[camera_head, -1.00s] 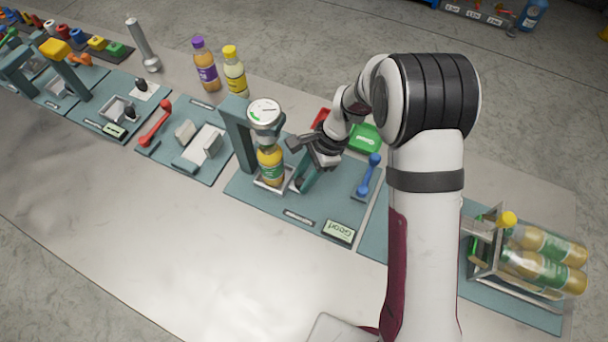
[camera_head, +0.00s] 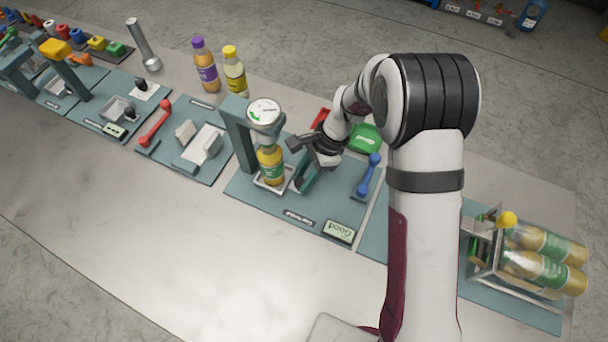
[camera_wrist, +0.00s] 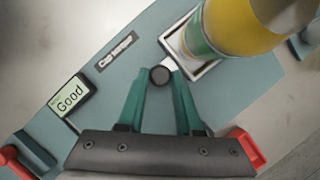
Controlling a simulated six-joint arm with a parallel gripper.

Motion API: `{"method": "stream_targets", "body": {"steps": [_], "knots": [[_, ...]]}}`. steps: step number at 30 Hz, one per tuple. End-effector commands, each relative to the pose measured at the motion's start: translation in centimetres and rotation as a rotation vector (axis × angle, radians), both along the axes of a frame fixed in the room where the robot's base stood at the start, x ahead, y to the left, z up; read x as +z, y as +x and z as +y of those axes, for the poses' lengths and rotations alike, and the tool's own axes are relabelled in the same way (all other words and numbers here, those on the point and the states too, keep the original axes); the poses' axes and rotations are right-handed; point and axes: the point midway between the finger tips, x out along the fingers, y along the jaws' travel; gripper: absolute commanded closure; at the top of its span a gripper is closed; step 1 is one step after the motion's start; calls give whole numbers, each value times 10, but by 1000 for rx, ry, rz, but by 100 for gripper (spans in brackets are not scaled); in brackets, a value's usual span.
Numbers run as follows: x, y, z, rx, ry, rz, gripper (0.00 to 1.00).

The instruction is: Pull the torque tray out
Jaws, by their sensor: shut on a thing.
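The torque tray (camera_head: 268,186) is a small metal tray under the teal cap-tester frame (camera_head: 240,138). A bottle of yellow drink (camera_head: 270,167) stands upright in it, below the round white tester head (camera_head: 264,113). My gripper (camera_head: 300,182) is low at the tray's right side in the head view. In the wrist view its green fingers (camera_wrist: 163,80) are closed around the tray's dark round knob (camera_wrist: 160,75). The tray's rim (camera_wrist: 207,68) and the bottle (camera_wrist: 235,28) show just beyond the knob. The bottle's cap is hidden by the tester head.
A display reading "Good" (camera_head: 339,231) sits at the station's front edge. A blue lever (camera_head: 368,178) stands right of my gripper, with a green box (camera_head: 365,138) behind. Two bottles (camera_head: 218,75) stand behind the tester. The bench in front is clear.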

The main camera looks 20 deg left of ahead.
Motion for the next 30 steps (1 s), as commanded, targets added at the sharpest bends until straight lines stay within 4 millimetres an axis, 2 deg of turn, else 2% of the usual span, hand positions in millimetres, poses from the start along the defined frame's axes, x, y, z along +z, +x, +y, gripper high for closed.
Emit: {"method": "stream_targets", "body": {"steps": [4, 7, 21, 25, 30], "knots": [[1, 0, -1, -2, 2, 0, 100], [1, 1, -9, -3, 1, 0, 100], [1, 2, -89, -5, 1, -2, 100], [1, 2, -100, -2, 1, -4, 100], [1, 1, -105, 0, 0, -3, 100]]}}
